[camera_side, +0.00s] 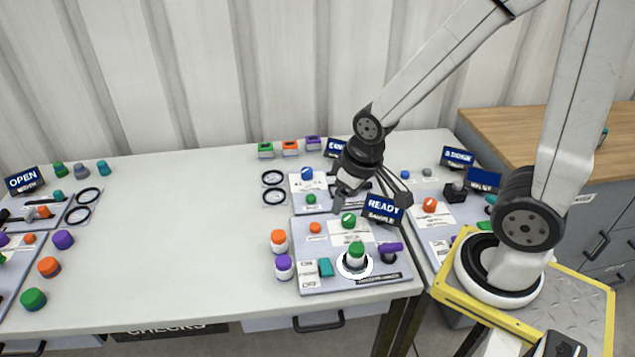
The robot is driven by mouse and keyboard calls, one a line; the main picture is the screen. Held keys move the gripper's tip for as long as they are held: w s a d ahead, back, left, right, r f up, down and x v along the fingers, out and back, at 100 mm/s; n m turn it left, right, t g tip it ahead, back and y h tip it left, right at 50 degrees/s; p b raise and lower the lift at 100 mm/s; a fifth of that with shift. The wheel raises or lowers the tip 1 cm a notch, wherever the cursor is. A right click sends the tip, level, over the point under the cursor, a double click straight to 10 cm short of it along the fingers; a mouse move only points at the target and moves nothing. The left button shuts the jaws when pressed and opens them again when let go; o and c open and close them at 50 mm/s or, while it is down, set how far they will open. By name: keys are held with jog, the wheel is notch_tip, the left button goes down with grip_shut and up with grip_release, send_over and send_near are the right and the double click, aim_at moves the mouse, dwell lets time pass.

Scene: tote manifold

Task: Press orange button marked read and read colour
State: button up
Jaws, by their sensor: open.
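A small orange button (315,228) sits on the upper left of a light grey panel (310,248); any marking on it is too small to read. The panel's blue sign (382,208) shows READY with SAMPLE below. A green-capped white bottle (355,255) stands in a white-ringed holder at the panel's front. A green dial (348,220) is right of the button. My gripper (372,203) is above the panel's back edge, to the right of the button and apart from it. Its fingers look spread and empty, one near the sign.
A teal ON/OFF switch (325,267) and a purple-topped fitting (390,250) flank the bottle. Orange-capped (279,241) and purple-capped (284,267) bottles stand left of the panel. Another panel (312,188) lies behind. The table's middle (180,240) is clear.

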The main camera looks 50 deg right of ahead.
grip_shut()
dwell(1.4)
